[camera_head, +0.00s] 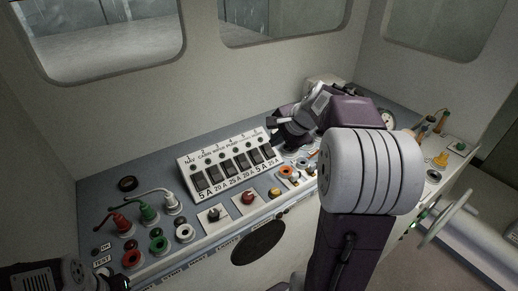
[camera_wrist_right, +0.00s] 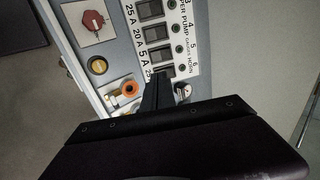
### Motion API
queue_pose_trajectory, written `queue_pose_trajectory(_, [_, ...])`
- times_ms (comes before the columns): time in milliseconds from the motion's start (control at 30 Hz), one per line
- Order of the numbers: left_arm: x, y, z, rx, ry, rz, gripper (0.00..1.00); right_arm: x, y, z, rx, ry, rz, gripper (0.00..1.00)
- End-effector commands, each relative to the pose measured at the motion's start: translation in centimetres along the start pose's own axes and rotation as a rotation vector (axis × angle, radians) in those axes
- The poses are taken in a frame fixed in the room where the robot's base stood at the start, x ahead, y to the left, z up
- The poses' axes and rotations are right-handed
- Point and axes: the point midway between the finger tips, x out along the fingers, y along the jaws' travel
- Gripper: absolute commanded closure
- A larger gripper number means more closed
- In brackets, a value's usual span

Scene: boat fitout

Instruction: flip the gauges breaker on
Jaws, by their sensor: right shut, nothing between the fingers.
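The white breaker panel (camera_head: 186,163) stands tilted on the console with a row of dark rocker switches. The gauges breaker (camera_head: 255,156), labelled 5, is second from the right; it also shows in the right wrist view (camera_wrist_right: 160,54). I cannot tell whether it is on or off. My right gripper (camera_head: 271,122) is shut and empty, just above the panel's right end. In the wrist view its dark fingertips (camera_wrist_right: 157,76) overlap the horn breaker and partly hide it, beside the gauges breaker. My left gripper (camera_head: 120,282) is partly visible at the lower left; its jaws are unclear.
Red, green and white levers (camera_head: 147,212) rise from the console's left part. A red knob (camera_head: 248,197), a yellow button (camera_head: 274,193) and an orange-ringed fitting (camera_head: 286,171) sit in front of the panel. A pale wheel (camera_head: 440,222) projects at the right. Space above the panel's left part is clear.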

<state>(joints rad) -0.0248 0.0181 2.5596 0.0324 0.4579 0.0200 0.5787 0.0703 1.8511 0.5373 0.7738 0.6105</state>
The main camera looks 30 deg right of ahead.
Motion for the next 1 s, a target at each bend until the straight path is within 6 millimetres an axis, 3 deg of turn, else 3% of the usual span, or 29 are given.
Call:
queue_pose_trajectory(400, [-1.0,0.0,-0.1,0.0,-0.002,0.0,0.64,8.7,0.1,0.2,0.0,-0.005,0.006,1.0])
queue_pose_trajectory(600, [-2.1,0.0,-0.2,0.0,-0.002,0.0,0.64,11.6,-0.9,0.1,0.0,-0.002,0.004,1.0])
queue_pose_trajectory(800, [-2.4,0.1,-0.2,0.0,-0.002,0.0,0.64,13.0,-1.3,0.1,-0.001,0.0,0.002,1.0])
queue_pose_trajectory(1000, [-2.3,0.0,-0.2,0.0,-0.002,0.0,0.64,13.1,-1.3,0.1,-0.001,0.0,0.002,1.0])
